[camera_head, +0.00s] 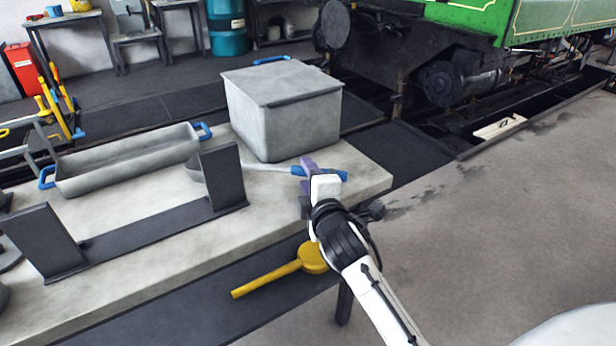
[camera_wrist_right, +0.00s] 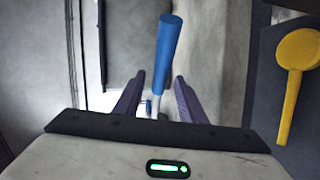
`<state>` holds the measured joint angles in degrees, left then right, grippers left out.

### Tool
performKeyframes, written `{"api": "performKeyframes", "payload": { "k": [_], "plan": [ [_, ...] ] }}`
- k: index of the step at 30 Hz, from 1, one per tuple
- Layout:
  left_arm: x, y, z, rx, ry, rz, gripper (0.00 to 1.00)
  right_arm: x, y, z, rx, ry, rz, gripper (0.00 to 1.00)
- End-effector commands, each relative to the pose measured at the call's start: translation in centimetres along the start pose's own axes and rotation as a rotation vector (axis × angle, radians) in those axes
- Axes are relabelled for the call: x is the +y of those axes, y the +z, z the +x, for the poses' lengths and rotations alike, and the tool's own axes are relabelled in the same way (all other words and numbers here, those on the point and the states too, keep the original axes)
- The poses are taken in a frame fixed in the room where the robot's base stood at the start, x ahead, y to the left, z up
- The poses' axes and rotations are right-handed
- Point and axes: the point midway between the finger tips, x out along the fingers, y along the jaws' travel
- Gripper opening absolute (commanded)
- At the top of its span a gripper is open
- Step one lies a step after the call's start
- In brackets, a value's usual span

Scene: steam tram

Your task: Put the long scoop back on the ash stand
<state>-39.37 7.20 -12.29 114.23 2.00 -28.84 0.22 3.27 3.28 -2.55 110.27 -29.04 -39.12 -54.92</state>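I cannot tell whether the scoop touches the stand. My right gripper (camera_head: 308,170) is at the blue handle, over the bench's right end. In the right wrist view, the handle (camera_wrist_right: 168,50) shows between the open purple fingers (camera_wrist_right: 160,82), with gaps on both sides. My left gripper is not in view.
A grey lidded box (camera_head: 285,115) stands on the bench (camera_head: 110,300) behind the scoop. A long grey tray (camera_head: 125,160) with blue handles lies behind the stand. A yellow scoop-like tool (camera_head: 280,273) is low beside the bench's front edge. Open floor lies to the right.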

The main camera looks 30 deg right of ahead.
Motion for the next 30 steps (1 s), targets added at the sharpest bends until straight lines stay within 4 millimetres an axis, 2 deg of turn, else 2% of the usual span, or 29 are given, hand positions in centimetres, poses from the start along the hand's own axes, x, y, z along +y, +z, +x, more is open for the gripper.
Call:
{"api": "performKeyframes", "payload": {
  "k": [5, 18, 24, 26, 29, 30],
  "plan": [
    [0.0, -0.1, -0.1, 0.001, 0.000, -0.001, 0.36, 0.2, 0.0, -0.9, 0.001, -0.001, 0.000, 0.37],
    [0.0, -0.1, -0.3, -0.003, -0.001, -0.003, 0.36, 0.2, 0.0, -9.7, 0.000, -0.002, 0.002, 0.37],
    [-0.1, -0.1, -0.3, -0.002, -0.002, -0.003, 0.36, 0.0, -0.1, -11.7, 0.002, -0.004, 0.006, 0.37],
    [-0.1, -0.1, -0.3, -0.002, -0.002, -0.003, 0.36, -1.1, -0.3, -12.0, 0.015, -0.028, 0.032, 0.37],
    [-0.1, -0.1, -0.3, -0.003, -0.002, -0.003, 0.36, -5.9, -1.5, -12.8, 0.066, -0.133, 0.171, 0.37],
    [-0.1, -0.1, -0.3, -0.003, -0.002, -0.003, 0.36, -8.8, -2.0, -13.4, 0.087, -0.199, 0.260, 0.37]
  ]
}}
